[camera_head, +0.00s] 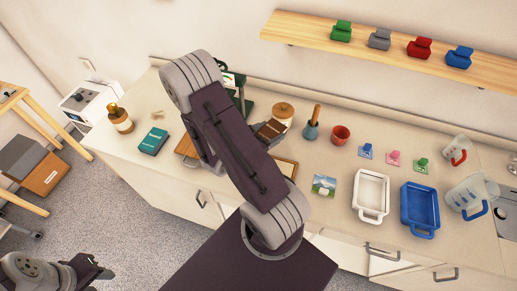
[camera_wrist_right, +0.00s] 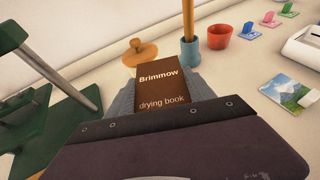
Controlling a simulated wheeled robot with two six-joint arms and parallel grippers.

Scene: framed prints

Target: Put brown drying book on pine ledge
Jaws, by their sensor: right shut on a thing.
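The brown drying book (camera_wrist_right: 162,85) is upright in the right wrist view, its cover reading "Brimmow drying book". My right gripper (camera_wrist_right: 163,98) is shut on it, with grey fingers beside and behind it. In the head view the book (camera_head: 271,130) shows just right of my arm, above the counter; that arm hides most of the gripper. The pine ledge (camera_head: 300,33) is on the wall at the upper right, well apart from the book. My left gripper (camera_head: 92,267) is at the lower left over the floor; its jaw opening is unclear.
The ledge carries green (camera_head: 341,31), grey (camera_head: 380,39), red (camera_head: 419,48) and blue (camera_head: 459,57) blocks, with bare wood at its left end. Below stand a wooden-lidded jar (camera_head: 283,111), a blue pot (camera_head: 311,131) with a wooden handle, a red cup (camera_head: 340,135) and trays.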

